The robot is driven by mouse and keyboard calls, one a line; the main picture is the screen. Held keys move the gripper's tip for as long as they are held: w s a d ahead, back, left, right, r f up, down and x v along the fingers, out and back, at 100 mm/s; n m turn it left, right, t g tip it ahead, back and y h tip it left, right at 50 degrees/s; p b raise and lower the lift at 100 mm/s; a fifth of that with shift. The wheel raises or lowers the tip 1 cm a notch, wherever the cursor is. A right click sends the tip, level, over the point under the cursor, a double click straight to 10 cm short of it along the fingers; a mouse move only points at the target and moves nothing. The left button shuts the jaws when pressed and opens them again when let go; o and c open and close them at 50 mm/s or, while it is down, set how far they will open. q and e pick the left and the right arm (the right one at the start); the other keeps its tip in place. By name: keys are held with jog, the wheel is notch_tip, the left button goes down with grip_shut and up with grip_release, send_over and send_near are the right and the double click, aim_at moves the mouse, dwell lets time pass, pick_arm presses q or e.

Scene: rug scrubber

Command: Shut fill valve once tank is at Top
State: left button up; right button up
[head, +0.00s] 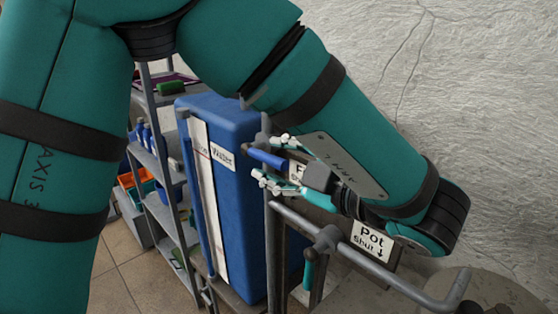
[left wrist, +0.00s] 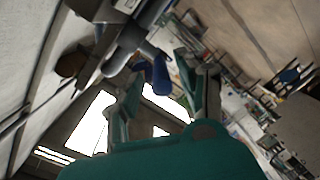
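The blue water tank (head: 245,200) stands upright with a "Water" label and a pale level strip (head: 208,200) down its front. The level on the strip is too small to read. A blue valve handle (head: 266,158) sticks out beside the tank, in front of a sign starting with "F" (head: 296,171) that my gripper mostly hides. My left gripper (head: 259,157) is open, with one finger above and one below the blue handle. In the left wrist view the blue handle (left wrist: 161,76) lies between the spread fingers (left wrist: 165,95), with gaps visible. My right gripper is not in view.
A grey pipe (head: 375,268) runs below my wrist, with a teal-handled valve (head: 308,273) hanging from it and a "Pot Shut" sign (head: 373,240) beside it. A shelf rack (head: 160,160) with bottles and bins stands left of the tank. A rough wall (head: 460,100) is close behind my arm.

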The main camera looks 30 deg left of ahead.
pick_arm(q)
jog(key=v, duration=0.7)
jog(key=shift+s+d, duration=0.15)
jog(key=shift+d, duration=0.25)
jog(key=shift+a, duration=0.15)
